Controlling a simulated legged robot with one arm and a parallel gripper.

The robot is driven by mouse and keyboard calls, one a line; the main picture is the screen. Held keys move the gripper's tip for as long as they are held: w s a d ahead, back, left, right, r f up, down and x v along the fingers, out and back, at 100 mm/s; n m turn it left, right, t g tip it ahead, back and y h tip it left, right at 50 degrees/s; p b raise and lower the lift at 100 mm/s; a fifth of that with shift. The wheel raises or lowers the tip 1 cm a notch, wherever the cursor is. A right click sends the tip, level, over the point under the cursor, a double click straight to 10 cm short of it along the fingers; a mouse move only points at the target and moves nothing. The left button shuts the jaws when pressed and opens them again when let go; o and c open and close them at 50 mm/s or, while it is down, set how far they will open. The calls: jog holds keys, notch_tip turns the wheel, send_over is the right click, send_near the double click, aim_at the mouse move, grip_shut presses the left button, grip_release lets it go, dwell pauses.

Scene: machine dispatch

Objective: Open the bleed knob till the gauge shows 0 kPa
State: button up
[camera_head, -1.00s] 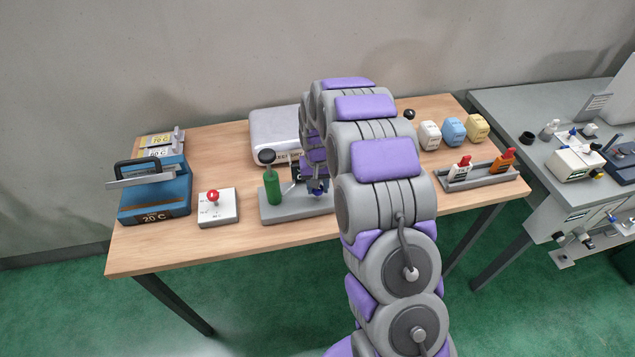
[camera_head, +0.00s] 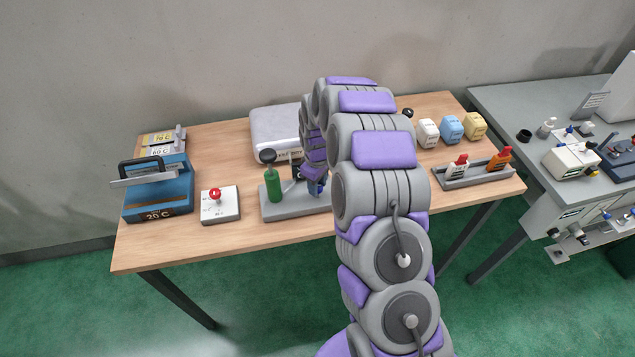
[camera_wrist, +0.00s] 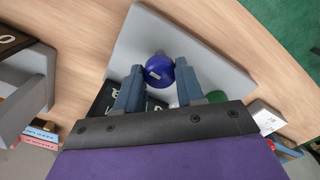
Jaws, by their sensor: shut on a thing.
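My gripper (camera_wrist: 160,85) has its two fingers around a round blue knob (camera_wrist: 158,70) in the wrist view, shut on it. The knob stands on a grey base plate (camera_wrist: 210,50). In the head view the same grey base (camera_head: 290,208) lies on the wooden table, with a green pump cylinder (camera_head: 273,185) with a black ball handle upright at its left end. My arm hides much of the base's right part. A dark panel beside the fingers is partly hidden; no gauge reading can be made out.
A white box with a red knob (camera_head: 220,205) and a blue unit marked 20 C (camera_head: 157,198) stand to the left. A white case (camera_head: 275,130) is behind. A grey side table (camera_head: 490,100) adjoins.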

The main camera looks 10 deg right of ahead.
jog(key=shift+w+r+n, duration=0.1)
jog(key=shift+w+n, duration=0.05)
jog(key=shift+n, duration=0.35)
jog(key=o, duration=0.9)
jog(key=shift+c, duration=0.2)
jog(key=shift+o, duration=0.9)
notch_tip(320, 180, up, 17)
jog(key=p, duration=0.1)
jog(key=shift+a, duration=0.1)
